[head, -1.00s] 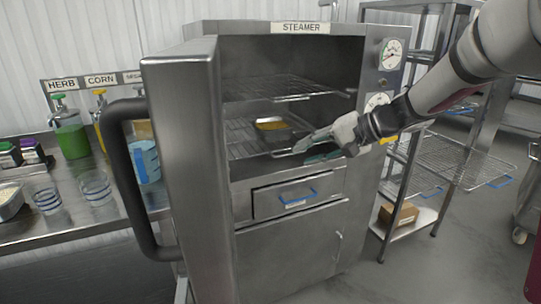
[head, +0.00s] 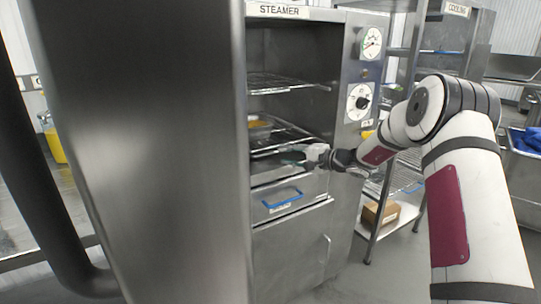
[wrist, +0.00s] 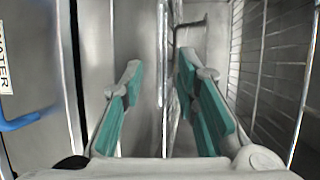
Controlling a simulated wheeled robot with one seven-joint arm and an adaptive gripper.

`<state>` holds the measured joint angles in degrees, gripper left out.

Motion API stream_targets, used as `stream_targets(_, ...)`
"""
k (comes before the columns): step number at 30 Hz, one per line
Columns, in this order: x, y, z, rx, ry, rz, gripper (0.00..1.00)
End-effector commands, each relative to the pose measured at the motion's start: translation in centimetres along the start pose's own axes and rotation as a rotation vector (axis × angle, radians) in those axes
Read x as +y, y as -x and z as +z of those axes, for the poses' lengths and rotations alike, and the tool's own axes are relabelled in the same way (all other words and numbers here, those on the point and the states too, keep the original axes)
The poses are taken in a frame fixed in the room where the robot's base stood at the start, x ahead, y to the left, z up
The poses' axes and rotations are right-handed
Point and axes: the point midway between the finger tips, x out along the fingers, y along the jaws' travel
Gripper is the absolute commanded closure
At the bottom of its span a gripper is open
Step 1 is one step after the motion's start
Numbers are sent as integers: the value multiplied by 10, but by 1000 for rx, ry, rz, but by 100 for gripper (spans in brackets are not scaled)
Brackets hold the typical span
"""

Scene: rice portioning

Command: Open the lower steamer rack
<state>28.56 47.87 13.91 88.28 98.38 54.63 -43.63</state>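The steamer (head: 345,120) stands with its large door (head: 150,150) swung open at the left. Inside, the lower rack (head: 290,136) is a wire shelf bearing a metal pan (head: 258,134) with yellow food. My gripper (head: 292,160) is at the front of the steamer opening, by the lower rack's front edge and above the water drawer (head: 290,212). In the wrist view my gripper (wrist: 160,78) is open, its teal-padded fingers apart. Rack wires (wrist: 270,60) run along the right there, and metal rods show between the fingers. I cannot tell whether the fingers touch the rack.
The upper rack (head: 285,83) is above the lower one. The drawer has a blue handle (head: 282,200). Dials (head: 360,100) are on the steamer's right front. A wire shelf unit (head: 405,170) with a cardboard box (head: 381,213) stands at the right. The door fills the left side.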

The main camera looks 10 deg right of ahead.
Motion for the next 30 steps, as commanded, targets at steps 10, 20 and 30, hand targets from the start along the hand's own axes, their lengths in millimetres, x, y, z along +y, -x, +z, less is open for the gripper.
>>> stream_targets(10,1,-60,0,-1,0,1,72)
stream_targets(20,0,-75,0,1,0,1,72)
stream_targets(30,0,-74,0,0,0,1,100)
